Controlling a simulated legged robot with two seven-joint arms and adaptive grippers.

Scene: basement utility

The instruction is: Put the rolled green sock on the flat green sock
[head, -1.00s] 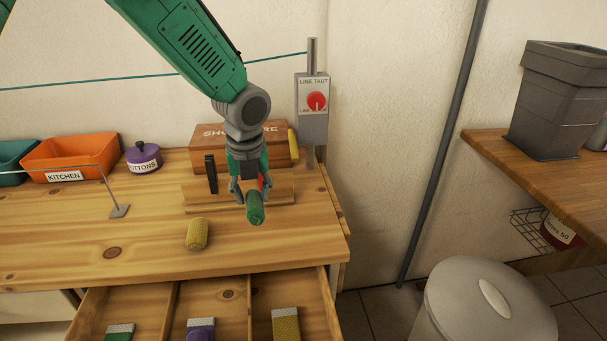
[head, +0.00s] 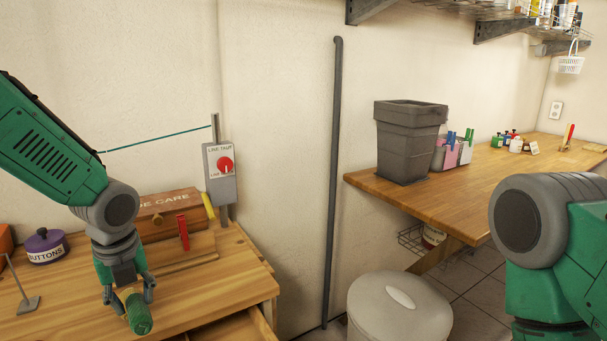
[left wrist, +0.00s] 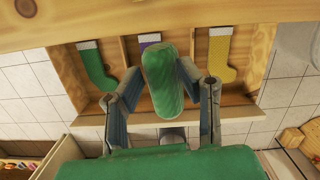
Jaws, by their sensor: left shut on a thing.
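My left gripper (head: 127,292) is shut on the rolled green sock (head: 138,313) and holds it up near the front of the wooden workbench. In the left wrist view the rolled green sock (left wrist: 163,80) is between the fingers, above the open drawer. The flat green sock (left wrist: 95,67) lies in the drawer's left compartment in that view, to the left of the roll and apart from it. The head view does not show the flat green sock. My right arm is at the right of the head view; its gripper is out of the picture.
The drawer (left wrist: 258,70) also holds a yellow sock (left wrist: 220,58) on the right and a purple sock (left wrist: 150,42), partly hidden, in the middle. A shoe care box (head: 165,213) and a buttons jar (head: 45,246) stand on the bench. A grey bin (head: 398,310) stands right of it.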

